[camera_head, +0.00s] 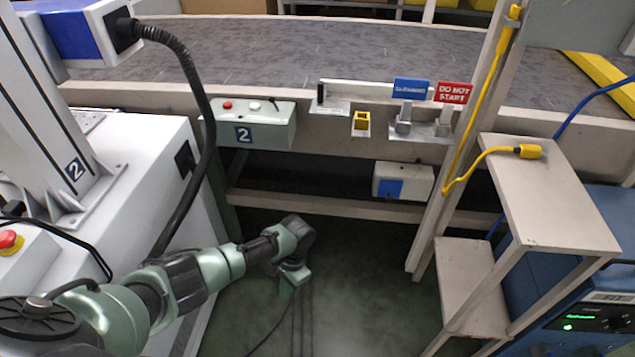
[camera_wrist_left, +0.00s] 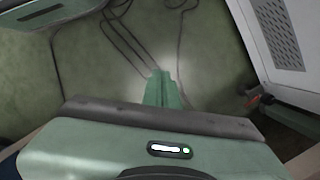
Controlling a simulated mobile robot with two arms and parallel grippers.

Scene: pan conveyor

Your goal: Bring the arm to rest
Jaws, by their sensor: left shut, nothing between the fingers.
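My left arm comes in from the lower left in the head view and reaches to the middle of the picture. My left gripper (camera_head: 287,290) points down over the dark green floor and is apart from everything around it. In the left wrist view its green fingers (camera_wrist_left: 161,90) are together, with nothing between them. My right gripper is in neither view.
A conveyor (camera_head: 330,50) runs across the back, with a number 2 button box (camera_head: 250,126) and blue and red tags on its front rail. A white cabinet (camera_head: 140,165) stands left. A beige stepped stand (camera_head: 545,205) and a blue machine (camera_head: 590,290) stand right. The floor between is clear.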

